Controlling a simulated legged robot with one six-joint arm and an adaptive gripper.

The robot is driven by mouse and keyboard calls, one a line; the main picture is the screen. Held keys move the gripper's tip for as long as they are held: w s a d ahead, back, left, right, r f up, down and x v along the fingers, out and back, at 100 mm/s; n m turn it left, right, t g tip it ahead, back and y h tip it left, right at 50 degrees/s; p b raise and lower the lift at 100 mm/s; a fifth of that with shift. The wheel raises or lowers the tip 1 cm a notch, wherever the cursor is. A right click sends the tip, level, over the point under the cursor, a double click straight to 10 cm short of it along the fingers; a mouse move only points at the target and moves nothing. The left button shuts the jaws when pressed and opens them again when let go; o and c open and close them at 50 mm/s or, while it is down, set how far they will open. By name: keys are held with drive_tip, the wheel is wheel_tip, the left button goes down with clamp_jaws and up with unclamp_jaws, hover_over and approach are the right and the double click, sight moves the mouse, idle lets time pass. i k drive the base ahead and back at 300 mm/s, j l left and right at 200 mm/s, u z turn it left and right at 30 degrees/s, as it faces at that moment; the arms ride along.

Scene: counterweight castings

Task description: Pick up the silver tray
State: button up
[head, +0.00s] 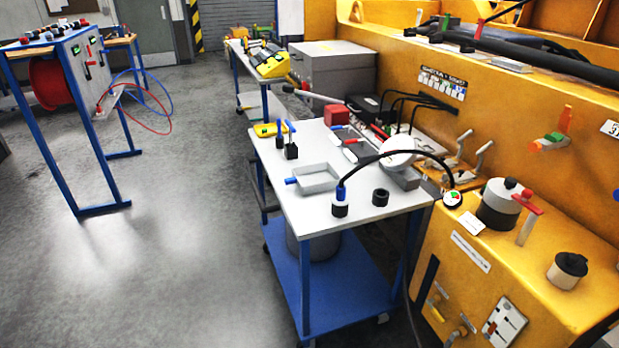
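A small silver-grey tray (316,190) with raised sides sits on the white top of a blue-framed cart (287,208) in the head view. It lies near the cart's left edge, and a blue handle (291,181) sticks out from its left side. The tray looks empty and flat on the surface. My gripper does not show in this view.
Yellow machinery (480,250) borders the right. Open grey floor (180,250) lies left.

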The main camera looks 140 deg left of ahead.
sight(311, 179)
drive_tip(key=u, duration=4.5)
drive_tip(key=i+j+z, duration=0.2)
drive_tip(key=i+j, duration=0.2)
drive_tip(key=i, duration=0.2)
drive_tip(key=i+j+z, duration=0.25)
drive_tip(key=i+j, duration=0.25)
drive_tip(key=i+j+z, duration=0.2)
drive_tip(key=i+j, duration=0.4)
drive_tip(key=i+j+z, duration=0.25)
drive_tip(key=i+j, duration=0.25)
drive_tip(key=j, duration=0.2)
